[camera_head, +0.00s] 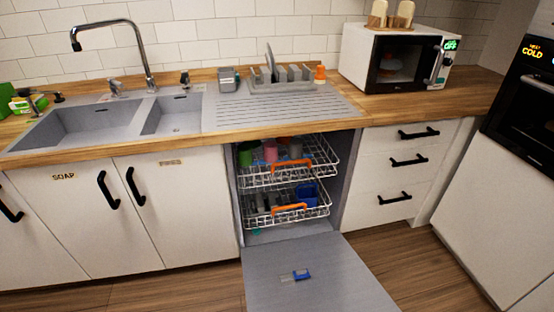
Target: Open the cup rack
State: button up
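The cup rack (262,182) is the upper white wire rack inside the open dishwasher. It has an orange handle (293,168) along its front. A green cup (245,156), a pink cup (270,150) and a grey cup (295,149) stand in it. The rack sits near the cabinet's front opening; I cannot tell exactly how far out it is. The dishwasher door (330,292) is folded down in front, with a blue piece (302,275) on it. My gripper is not in view.
A lower wire rack (262,222) with an orange handle (290,208) and a blue item (308,193) sits below. White drawers (385,210) with black handles stand to the right, and a sink cabinet (80,225) to the left. Wooden floor (385,255) is clear right of the door.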

aim_at(290, 162)
jog(key=i+j+u, duration=0.1)
jog(key=i+j, duration=0.15)
jog(key=i, duration=0.25)
jog(key=i+j+u, duration=0.15)
jog(key=i, duration=0.3)
jog(key=i+j+u, duration=0.1)
jog(key=i+j, duration=0.15)
jog(key=i, duration=0.25)
jog(key=i+j+u, duration=0.15)
jog(key=i, duration=0.4)
